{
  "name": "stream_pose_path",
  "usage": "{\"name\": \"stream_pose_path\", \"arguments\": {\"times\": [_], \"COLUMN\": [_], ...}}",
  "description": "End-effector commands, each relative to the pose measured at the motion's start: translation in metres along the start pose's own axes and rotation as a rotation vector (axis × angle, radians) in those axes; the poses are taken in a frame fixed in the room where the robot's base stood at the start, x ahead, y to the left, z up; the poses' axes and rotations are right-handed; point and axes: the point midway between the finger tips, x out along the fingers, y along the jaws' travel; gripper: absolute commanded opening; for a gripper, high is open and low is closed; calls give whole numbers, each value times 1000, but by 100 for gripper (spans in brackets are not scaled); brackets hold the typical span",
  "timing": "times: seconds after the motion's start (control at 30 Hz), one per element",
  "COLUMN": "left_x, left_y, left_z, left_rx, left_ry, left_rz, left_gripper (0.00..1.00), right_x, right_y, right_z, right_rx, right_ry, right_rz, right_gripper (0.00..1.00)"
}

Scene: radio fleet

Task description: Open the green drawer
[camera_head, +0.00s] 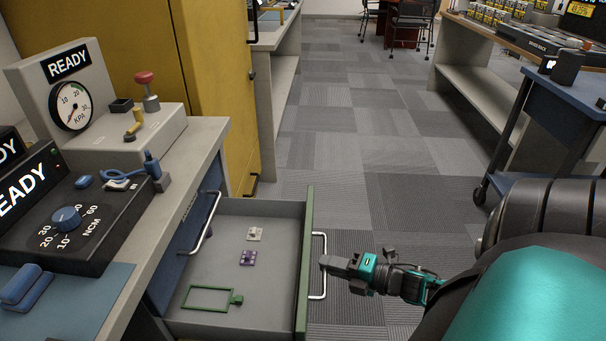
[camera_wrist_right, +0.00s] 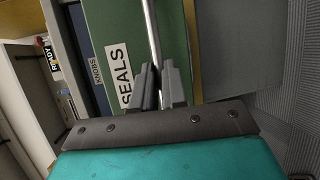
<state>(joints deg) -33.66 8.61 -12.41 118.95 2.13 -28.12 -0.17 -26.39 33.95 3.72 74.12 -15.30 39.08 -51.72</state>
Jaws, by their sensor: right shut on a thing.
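The green drawer (camera_head: 307,255) is pulled out from under the grey workbench, its inside open to view. Its green front also fills the middle of the right wrist view (camera_wrist_right: 112,22), with a SEALS label (camera_wrist_right: 120,73). A silver bar handle (camera_head: 323,245) stands on the front. My right gripper (camera_head: 326,263) is at this handle, shut on the bar, which shows between its fingers in the right wrist view (camera_wrist_right: 160,88). Inside the drawer lie a green rectangular frame (camera_head: 208,299), a purple part (camera_head: 247,258) and a light grey part (camera_head: 254,234). My left gripper is not in view.
A blue drawer with its own handle (camera_head: 207,224) is beside the open one; the right wrist view shows its KNOBS label (camera_wrist_right: 95,69). Test devices stand on the bench. A yellow cabinet (camera_head: 215,75) rises behind. A blue cart (camera_head: 560,110) is at right. Carpeted floor (camera_head: 345,150) is clear between.

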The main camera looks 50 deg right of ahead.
Motion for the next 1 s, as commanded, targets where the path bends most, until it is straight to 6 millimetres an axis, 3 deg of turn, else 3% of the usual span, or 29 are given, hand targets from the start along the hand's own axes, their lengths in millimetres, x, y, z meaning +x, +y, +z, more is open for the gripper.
{"name": "stream_pose_path", "arguments": {"times": [0.1, 0.3, 0.8, 0.83, 1.0], "left_x": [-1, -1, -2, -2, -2], "left_y": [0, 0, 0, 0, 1], "left_z": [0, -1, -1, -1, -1], "left_rx": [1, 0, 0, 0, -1], "left_ry": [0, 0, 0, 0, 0], "left_rz": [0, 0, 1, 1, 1], "left_gripper": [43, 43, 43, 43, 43], "right_x": [-18, -34, -39, -39, -39], "right_y": [-4, -8, -9, -9, -9], "right_z": [7, 14, 16, 16, 16], "right_rx": [0, 1, 1, 1, 0], "right_ry": [0, 0, 1, 1, 0], "right_rz": [-3, -1, 0, 0, 0], "right_gripper": [0, 0, 0, 15, 32]}}
